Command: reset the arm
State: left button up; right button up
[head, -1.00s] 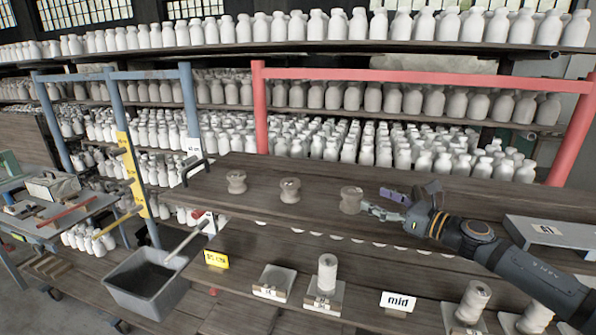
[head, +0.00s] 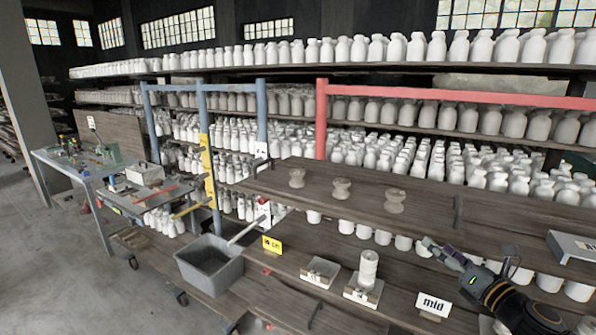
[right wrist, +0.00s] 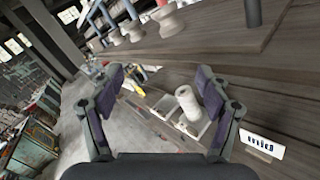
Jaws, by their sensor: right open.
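My right gripper (head: 440,250) comes in from the lower right of the head view, in front of the edge of the upper shelf. In the right wrist view its two fingers (right wrist: 160,92) stand wide apart with nothing between them in the grip. Beyond them a pale ribbed clay cylinder (right wrist: 187,103) stands on a small stand on the lower shelf. The same cylinder (head: 368,268) shows upright in the head view, left of the gripper and apart from it. My left gripper does not show.
Several clay spools (head: 341,188) stand on the upper shelf (head: 420,215). A grey bin (head: 212,262) is at the lower left, near a yellow label (head: 272,245). A "mid" sign (head: 433,305) stands just below the gripper. A flat grey box (head: 575,247) lies at the right.

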jog(key=s+a+f+m+g+h, duration=0.1)
jog(key=s+f+m+g+h, duration=0.4)
jog(key=f+m, duration=0.55)
jog(key=s+a+f+m+g+h, duration=0.1)
jog(key=s+f+m+h, duration=0.2)
jog(key=s+f+m, duration=0.7)
jog(key=s+a+f+m+g+y, duration=0.1)
jog(key=s+a+f+m+g, duration=0.25)
jog(key=s+m, duration=0.3)
jog(key=s+a+f+m+g+y, duration=0.1)
jog(key=s+a+f+m+g, duration=0.2)
jog(key=s+a+m+g, duration=0.4)
jog(key=s+d+f+t+b, duration=0.1)
jog(key=d+f, duration=0.1)
jog(key=f, duration=1.2)
jog(key=s+d+f+b, duration=0.1)
jog(key=s+d+f, duration=0.15)
jog(key=f, duration=1.15)
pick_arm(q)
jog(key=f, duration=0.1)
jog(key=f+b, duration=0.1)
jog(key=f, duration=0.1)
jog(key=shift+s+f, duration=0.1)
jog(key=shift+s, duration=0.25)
pick_arm(e)
jog(key=s+d+f, duration=0.1)
jog(key=s+f, duration=1.7)
jog(key=shift+d+g, duration=0.2)
jog(key=shift+g, duration=0.25)
